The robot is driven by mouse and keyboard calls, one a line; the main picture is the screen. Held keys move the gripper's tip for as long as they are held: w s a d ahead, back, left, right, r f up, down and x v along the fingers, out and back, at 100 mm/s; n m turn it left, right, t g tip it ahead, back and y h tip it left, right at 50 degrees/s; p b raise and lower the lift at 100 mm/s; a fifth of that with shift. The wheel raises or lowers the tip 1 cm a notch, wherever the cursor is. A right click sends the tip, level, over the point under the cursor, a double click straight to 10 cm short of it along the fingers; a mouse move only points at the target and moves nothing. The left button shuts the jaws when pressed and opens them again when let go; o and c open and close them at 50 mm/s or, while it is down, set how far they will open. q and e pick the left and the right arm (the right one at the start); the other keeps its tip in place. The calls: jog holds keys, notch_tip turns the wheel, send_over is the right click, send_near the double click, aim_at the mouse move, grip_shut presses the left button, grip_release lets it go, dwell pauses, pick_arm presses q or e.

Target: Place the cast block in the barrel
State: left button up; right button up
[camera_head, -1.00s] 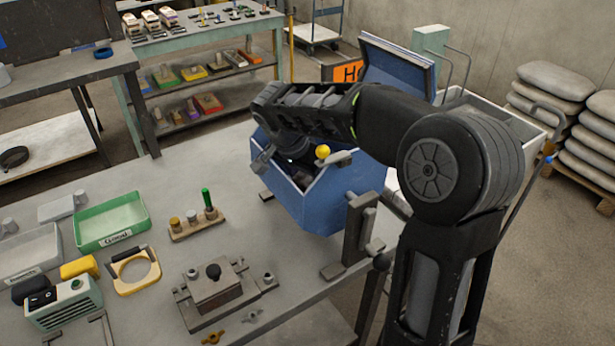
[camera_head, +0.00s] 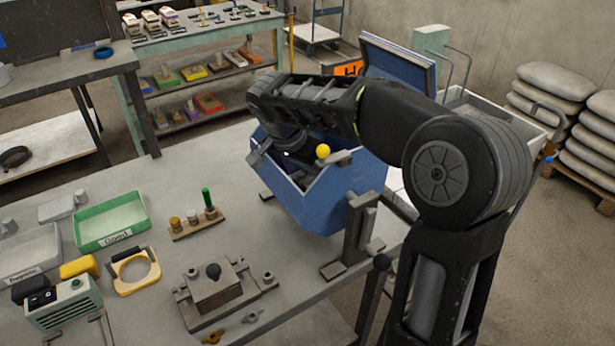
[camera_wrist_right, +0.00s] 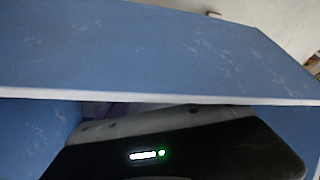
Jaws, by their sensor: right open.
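The barrel (camera_head: 335,195) is a blue, angular, open-topped vessel on a stand at the table's right edge. My right gripper (camera_head: 291,150) is at the barrel's open mouth, pointing down, and open. My own arm covers part of the opening, and the fingertips are hard to make out. The right wrist view shows a blue barrel wall (camera_wrist_right: 150,50) with a pale rim, close in front of the dark gripper housing. I cannot make out the cast block in either view; the barrel's inside is mostly hidden. My left gripper is not in view.
A yellow knob (camera_head: 322,151) is at the barrel's near rim. A blue panel (camera_head: 398,62) stands raised behind my arm. On the table are a clamped metal mould (camera_head: 214,292), a peg rack (camera_head: 195,224) and a green tray (camera_head: 110,222). The table's far middle is clear.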

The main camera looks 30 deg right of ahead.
jog(key=p+v, duration=0.1)
jog(key=v, duration=0.9)
